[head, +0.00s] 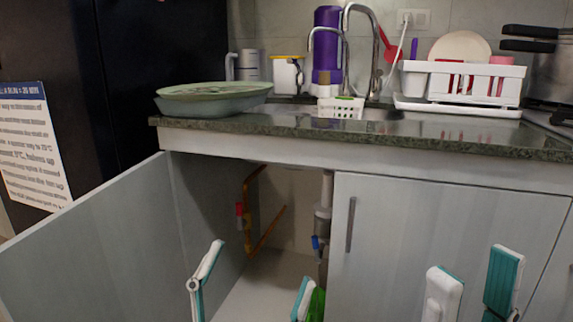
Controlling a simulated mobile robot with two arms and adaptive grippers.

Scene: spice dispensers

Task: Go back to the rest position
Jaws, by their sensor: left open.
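My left gripper (254,272) is at the bottom of the head view, in front of the open cupboard under the sink. Its two fingers stand wide apart, with nothing seen between them. My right gripper (474,277) is at the lower right, in front of the closed cupboard door (430,215). Its fingertips are apart, with a narrow gap and nothing seen between them. The lower parts of both grippers are cut off by the frame edge.
An open cupboard door (90,245) reaches out at the left. Pipes (250,215) run inside the cupboard. A green object (317,306) shows partly behind my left gripper's right finger. The counter (380,132) above holds a dish rack (465,85) and a covered bowl (212,104).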

